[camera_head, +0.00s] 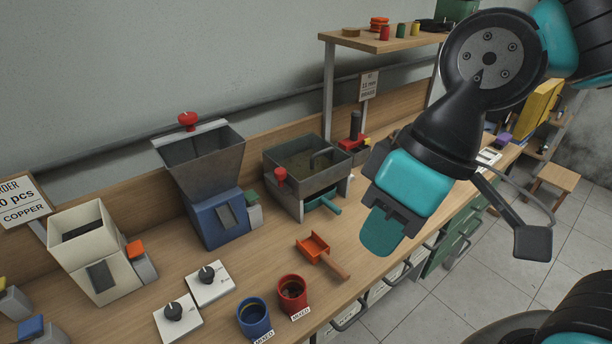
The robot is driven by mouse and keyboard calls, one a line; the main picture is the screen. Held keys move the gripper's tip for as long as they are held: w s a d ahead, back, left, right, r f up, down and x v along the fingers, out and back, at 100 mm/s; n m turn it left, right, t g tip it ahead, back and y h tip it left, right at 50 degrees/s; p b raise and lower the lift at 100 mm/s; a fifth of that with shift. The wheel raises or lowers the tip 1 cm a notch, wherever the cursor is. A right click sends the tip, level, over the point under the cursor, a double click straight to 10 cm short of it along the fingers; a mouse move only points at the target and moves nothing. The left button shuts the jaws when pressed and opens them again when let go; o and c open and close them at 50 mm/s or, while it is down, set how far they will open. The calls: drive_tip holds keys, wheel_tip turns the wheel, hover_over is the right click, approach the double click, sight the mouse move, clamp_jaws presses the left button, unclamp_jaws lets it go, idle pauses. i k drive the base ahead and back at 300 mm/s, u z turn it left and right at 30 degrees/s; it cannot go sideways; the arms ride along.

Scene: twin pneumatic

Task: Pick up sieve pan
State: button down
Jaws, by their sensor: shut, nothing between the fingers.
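A grey square sieve box (289,167) with a dark inside stands on the bench near the centre, on grey legs. A teal pan with a handle (327,205), which looks like the sieve pan, sits beneath the box. Its handle sticks out at the front right; most of the pan is hidden under the box. My gripper (381,240) is shut and empty. It hangs pointing down over the bench's front edge, right of the teal handle and apart from it.
An orange scoop (315,246) lies in front of the sieve. A red cup (292,293) and a blue cup (254,317) stand near the front edge. A blue hopper machine (214,212) stands left of the sieve. A wooden shelf (385,40) rises behind.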

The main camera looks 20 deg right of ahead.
sight(324, 196)
drive_tip(key=u, duration=0.1)
drive_tip(key=k, duration=0.45)
drive_tip(key=z, duration=1.15)
drive_tip(key=i, duration=0.65)
drive_tip(key=u, duration=1.75)
